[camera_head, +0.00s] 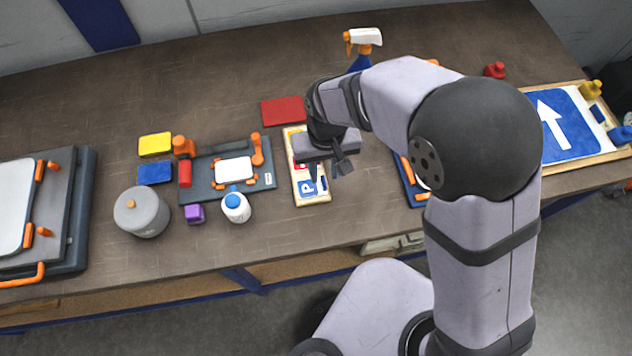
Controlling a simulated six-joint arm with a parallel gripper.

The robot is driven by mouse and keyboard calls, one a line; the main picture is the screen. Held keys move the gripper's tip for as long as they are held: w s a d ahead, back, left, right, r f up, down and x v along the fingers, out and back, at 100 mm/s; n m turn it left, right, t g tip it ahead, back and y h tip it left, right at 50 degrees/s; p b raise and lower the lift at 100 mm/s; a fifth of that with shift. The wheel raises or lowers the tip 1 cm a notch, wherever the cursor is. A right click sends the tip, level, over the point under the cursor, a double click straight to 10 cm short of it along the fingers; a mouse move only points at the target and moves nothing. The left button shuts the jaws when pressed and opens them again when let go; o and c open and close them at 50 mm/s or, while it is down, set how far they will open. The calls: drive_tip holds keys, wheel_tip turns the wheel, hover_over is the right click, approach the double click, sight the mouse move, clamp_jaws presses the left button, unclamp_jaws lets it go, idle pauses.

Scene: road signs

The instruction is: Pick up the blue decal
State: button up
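A blue decal (308,189) with a white P lies at the near end of a narrow, light wooden tray (297,200) in the middle of the table. A red decal lies farther back in the same tray and is partly hidden by my gripper. My gripper (326,170) hangs over the tray's right side, just behind and to the right of the blue decal. Its fingers look apart, with nothing seen between them. I cannot tell how high it is above the tray.
A dark fixture (203,190) with orange clamps, a white bottle (236,208) and a grey pot (141,213) stand left of the tray. A red block (283,110) lies behind it. A large blue arrow sign (571,128) lies at the far right.

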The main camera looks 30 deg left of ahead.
sight(324, 180)
drive_tip(key=shift+f+p, duration=0.7)
drive_tip(key=shift+f, duration=1.3)
clamp_jaws()
